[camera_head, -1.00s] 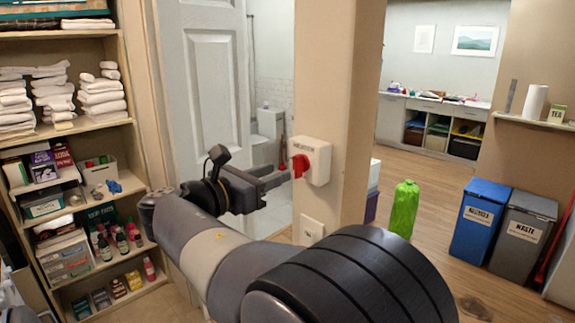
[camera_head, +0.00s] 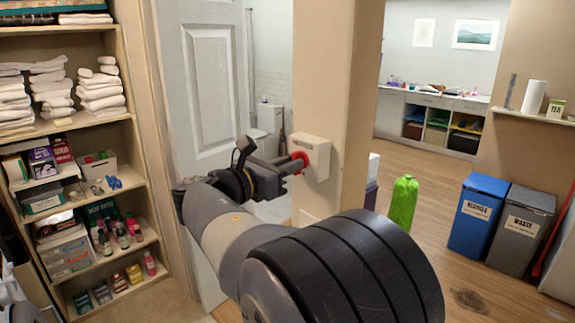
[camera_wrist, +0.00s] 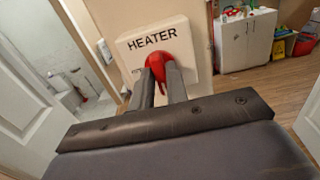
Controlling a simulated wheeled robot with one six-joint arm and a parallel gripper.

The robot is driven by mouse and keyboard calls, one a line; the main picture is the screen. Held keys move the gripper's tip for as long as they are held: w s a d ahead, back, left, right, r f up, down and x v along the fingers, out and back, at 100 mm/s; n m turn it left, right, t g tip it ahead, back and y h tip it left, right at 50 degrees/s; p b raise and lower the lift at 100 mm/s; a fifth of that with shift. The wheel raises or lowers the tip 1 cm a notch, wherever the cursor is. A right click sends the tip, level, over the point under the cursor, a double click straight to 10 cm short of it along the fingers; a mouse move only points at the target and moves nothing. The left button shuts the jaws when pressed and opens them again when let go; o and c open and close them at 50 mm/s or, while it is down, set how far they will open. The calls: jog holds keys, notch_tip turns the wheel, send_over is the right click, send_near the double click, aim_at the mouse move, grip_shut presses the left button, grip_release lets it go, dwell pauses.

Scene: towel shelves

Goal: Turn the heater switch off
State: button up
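The heater switch is a cream box (camera_head: 311,151) with a red knob (camera_head: 299,160), mounted on the wall pillar. In the wrist view, the box (camera_wrist: 195,45) bears the word HEATER, and the red knob (camera_wrist: 158,62) sits below it with a narrow grip bar pointing down. My gripper (camera_head: 296,163) reaches the knob from the left. In the wrist view, the two fingers of my gripper (camera_wrist: 160,76) stand close together on either side of the grip bar and appear shut on it. The fingers hide part of the knob.
A shelf unit (camera_head: 133,140) with towels and supplies stands at the left beside a white door (camera_head: 203,85). A green bag (camera_head: 403,203), a blue bin (camera_head: 472,215) and a grey bin (camera_head: 520,232) stand at the right.

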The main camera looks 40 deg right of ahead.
grip_shut()
jog(key=shift+f+m+b, duration=0.1)
jog(key=shift+m+b, duration=0.2)
jog(key=shift+b, duration=0.1)
jog(key=m+b, duration=1.4)
jog(key=m, duration=0.3)
jog(key=shift+m, duration=0.3)
jog(key=shift+o, duration=2.4)
grip_release()
